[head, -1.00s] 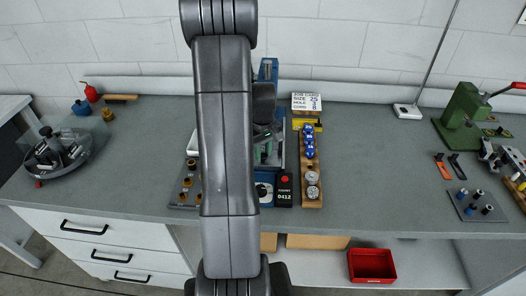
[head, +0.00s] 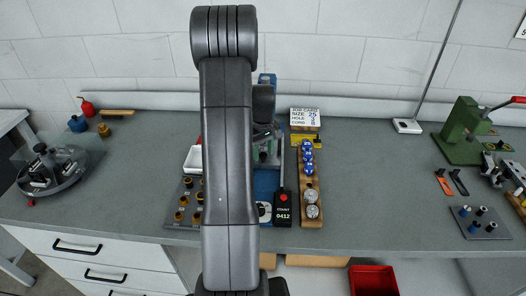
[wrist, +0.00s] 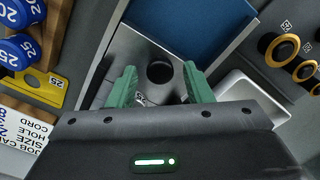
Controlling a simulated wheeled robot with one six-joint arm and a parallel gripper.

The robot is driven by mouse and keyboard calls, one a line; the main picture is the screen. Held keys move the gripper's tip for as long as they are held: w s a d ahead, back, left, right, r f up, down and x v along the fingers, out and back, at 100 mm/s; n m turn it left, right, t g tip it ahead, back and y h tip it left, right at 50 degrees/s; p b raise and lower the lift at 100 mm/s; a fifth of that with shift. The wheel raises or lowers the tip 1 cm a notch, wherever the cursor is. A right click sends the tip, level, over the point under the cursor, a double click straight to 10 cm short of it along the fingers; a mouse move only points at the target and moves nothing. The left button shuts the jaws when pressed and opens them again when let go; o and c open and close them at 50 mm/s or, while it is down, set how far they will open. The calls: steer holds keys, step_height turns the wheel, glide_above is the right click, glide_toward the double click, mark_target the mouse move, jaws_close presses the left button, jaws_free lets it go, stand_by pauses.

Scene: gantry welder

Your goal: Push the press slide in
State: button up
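The blue press (head: 268,180) stands on the bench, mostly hidden behind my arm in the head view. My gripper (wrist: 160,88) has two green fingers, spread apart, one on each side of the hole. Nothing is visibly clamped between them. I cannot tell whether the fingertips touch the plate. In the head view the green fingers (head: 264,152) show only partly beside my arm.
A wooden rack (head: 311,194) with blue and silver dies stands right of the press, with a job card (head: 305,116) behind. A white tray (head: 194,159) and a block of brass rings (head: 185,205) are at left. A green hand press (head: 463,130) stands far right.

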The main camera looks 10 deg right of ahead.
steer(key=shift+r, duration=0.1)
step_height(320, 180, up, 14)
steer(key=b, duration=0.1)
steer(key=shift+f+b, duration=0.2)
steer(key=shift+b, duration=0.15)
stand_by(0.3)
